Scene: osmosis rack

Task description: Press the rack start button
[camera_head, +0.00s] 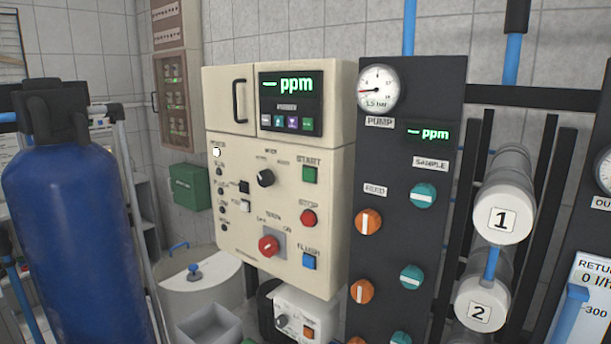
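The rack's cream control panel (285,220) stands in the middle of the head view. A red rotary switch (268,246) sits at the lower middle, and a black selector knob (265,177) higher up. The display (290,100) reads "-- ppm" in green. Nothing covers the start button. Neither of my grippers is in view.
A large blue tank (70,230) stands close on the left. Right of the panel is a dark board (400,200) with a gauge and orange and teal knobs. White cylinders (503,212) marked 1 and 2 are further right. A grey bin (208,328) sits low in front.

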